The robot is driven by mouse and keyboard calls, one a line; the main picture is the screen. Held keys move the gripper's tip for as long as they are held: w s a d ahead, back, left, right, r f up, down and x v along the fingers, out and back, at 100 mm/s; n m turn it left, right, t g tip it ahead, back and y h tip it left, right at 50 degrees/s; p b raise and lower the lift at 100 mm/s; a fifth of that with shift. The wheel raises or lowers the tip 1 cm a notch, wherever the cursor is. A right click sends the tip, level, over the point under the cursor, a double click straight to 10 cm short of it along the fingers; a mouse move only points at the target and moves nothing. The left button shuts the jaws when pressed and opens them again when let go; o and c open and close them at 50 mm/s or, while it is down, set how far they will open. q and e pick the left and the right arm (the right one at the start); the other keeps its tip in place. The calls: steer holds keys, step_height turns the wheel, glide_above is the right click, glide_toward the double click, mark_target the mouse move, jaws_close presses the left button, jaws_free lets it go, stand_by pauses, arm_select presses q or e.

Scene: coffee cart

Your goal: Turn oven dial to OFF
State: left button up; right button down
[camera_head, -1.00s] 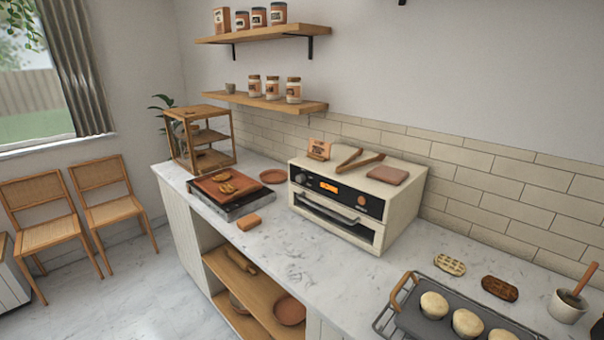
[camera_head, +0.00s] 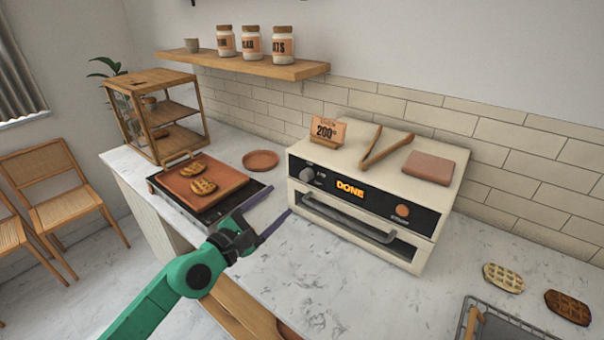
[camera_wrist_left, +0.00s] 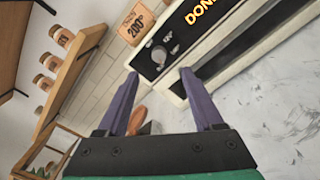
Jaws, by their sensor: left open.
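The cream oven (camera_head: 375,200) stands on the counter, its black panel showing "DONE" in orange. The silver oven dial (camera_head: 307,174) is at the left end of that panel; its exact pointer setting is too small to read. In the left wrist view the dial (camera_wrist_left: 159,54) lies ahead of the fingers, between them in the picture. My left gripper (camera_head: 272,209) is open and empty, in front of and left of the oven, apart from the dial. In the left wrist view its purple fingers (camera_wrist_left: 160,85) are spread. My right gripper is not in view.
A "200°" sign (camera_head: 327,131), wooden tongs (camera_head: 383,148) and a brown pad (camera_head: 429,167) lie on the oven top. The oven handle (camera_head: 348,220) sticks out in front. A brown tray with waffles (camera_head: 229,181) is left. Counter in front of the oven is clear (camera_head: 310,270).

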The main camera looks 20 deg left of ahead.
arm_select(q)
glide_toward(304, 177)
steer(key=w, duration=0.1)
steer(key=x, duration=0.7)
steer(key=shift+w+d, duration=0.1)
steer(key=shift+d, duration=0.15)
steer(key=shift+w+d, duration=0.1)
steer(key=shift+w, duration=0.1)
steer(key=shift+f, duration=0.1)
steer(key=shift+c, duration=0.8)
steer(key=c, duration=0.5)
jaws_close()
steer(key=shift+p, duration=0.3)
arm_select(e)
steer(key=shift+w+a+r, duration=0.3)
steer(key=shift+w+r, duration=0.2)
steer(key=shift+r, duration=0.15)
